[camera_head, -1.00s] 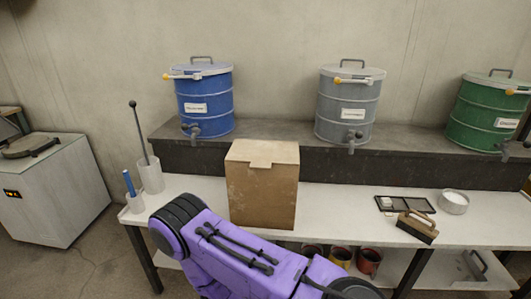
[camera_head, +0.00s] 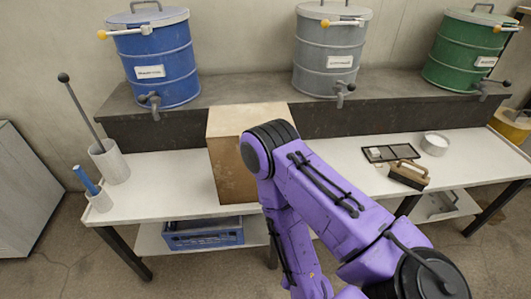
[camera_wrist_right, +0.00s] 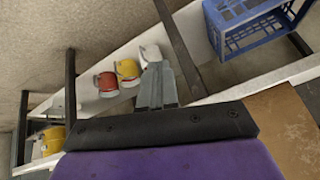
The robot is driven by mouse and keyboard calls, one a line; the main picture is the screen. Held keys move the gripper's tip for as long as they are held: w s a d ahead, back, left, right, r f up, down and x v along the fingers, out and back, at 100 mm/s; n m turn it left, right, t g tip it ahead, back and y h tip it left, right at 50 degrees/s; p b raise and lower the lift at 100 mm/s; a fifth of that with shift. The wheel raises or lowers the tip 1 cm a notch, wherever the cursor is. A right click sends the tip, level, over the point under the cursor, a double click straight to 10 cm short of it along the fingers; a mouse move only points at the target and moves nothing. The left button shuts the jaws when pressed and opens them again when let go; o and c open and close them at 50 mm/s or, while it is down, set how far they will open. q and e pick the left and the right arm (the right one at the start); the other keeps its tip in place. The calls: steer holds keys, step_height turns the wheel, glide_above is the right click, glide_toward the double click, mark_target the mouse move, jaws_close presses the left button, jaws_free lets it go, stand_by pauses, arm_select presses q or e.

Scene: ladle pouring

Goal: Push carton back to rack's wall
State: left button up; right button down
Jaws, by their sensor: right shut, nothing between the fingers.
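The brown carton (camera_head: 224,160) stands upright on the white table top, its lower front close to the front edge. My purple right arm covers its right part in the head view. Behind it is the rack's dark wall (camera_head: 160,131); the carton hides any gap between them. In the right wrist view a brown carton face (camera_wrist_right: 290,122) shows at lower right, beside my wrist. My right gripper (camera_wrist_right: 157,72) is shut and empty there, apart from that visible face. In the head view my arm hides this gripper. My left gripper is in neither view.
Blue (camera_head: 160,62), grey (camera_head: 330,58) and green (camera_head: 460,48) drums stand on the raised shelf. A ladle holder (camera_head: 110,162) is left of the carton. A brush (camera_head: 408,176) and a white bowl (camera_head: 434,144) lie right. A blue crate (camera_head: 203,233) is below.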

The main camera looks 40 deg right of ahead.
steer(key=w+a+r+m+t+h, duration=0.25)
steer(key=w+r+m, duration=0.25)
steer(key=r+m, duration=0.45)
steer(key=w+a+r+m+t+h+p, duration=0.15)
steer(key=w+r+m+t, duration=0.45)
steer(key=m, duration=0.7)
steer(key=w+a+r+m+t+h, duration=0.1)
steer(key=w+r+m+h, duration=0.2)
steer(key=r+m, duration=0.7)
steer(key=f+p+x, duration=0.1)
steer(key=p+x, duration=0.2)
steer(key=x, duration=1)
steer(key=shift+w+d+f+p, duration=0.2)
steer(key=shift+w+f+p, duration=0.1)
steer(key=shift+w+f, duration=0.05)
